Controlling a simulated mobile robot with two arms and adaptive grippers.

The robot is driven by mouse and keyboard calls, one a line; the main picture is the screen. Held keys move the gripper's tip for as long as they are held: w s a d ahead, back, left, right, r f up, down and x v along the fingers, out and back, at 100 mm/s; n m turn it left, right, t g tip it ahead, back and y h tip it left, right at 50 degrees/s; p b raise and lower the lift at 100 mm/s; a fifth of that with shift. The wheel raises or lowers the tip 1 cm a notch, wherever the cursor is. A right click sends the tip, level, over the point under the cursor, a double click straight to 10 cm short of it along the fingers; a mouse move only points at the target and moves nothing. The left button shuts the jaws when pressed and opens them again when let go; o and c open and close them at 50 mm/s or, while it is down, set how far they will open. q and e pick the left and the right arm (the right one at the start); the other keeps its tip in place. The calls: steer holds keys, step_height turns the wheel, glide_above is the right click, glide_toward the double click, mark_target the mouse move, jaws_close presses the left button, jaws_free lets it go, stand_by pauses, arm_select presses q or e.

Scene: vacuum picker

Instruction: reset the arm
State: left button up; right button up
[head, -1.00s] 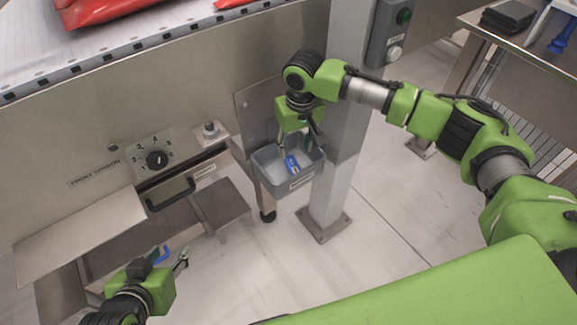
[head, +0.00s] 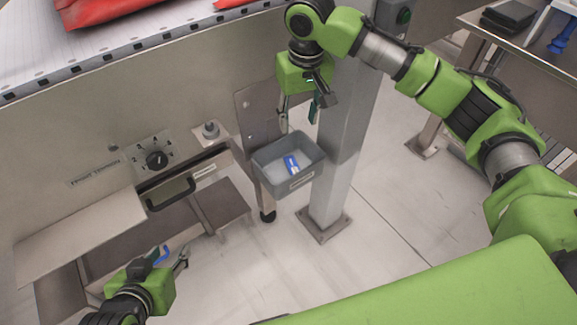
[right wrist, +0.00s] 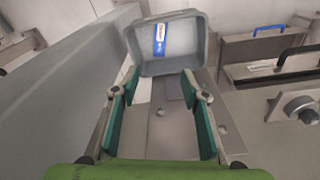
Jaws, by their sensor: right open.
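My right gripper (head: 300,113) hangs above the small grey bin (head: 300,183) in the head view, its fingers open and empty. In the right wrist view the two teal-padded fingers (right wrist: 158,92) stand apart, with the bin (right wrist: 203,45) beyond their tips. A blue and white object (head: 291,165) lies inside the bin; it also shows in the right wrist view (right wrist: 160,40). My left gripper (head: 168,262) is low at the lower left, near a blue handle (head: 164,251). The view does not clearly show how far its fingers are apart.
A grey post (head: 340,140) stands right beside the bin. A steel machine front with a black knob (head: 157,160) and a black handle (head: 170,193) is to the left. Red bags (head: 100,10) lie on the surface above. The floor to the right of the post is open.

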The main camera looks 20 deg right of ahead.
steer(key=shift+r, duration=0.25)
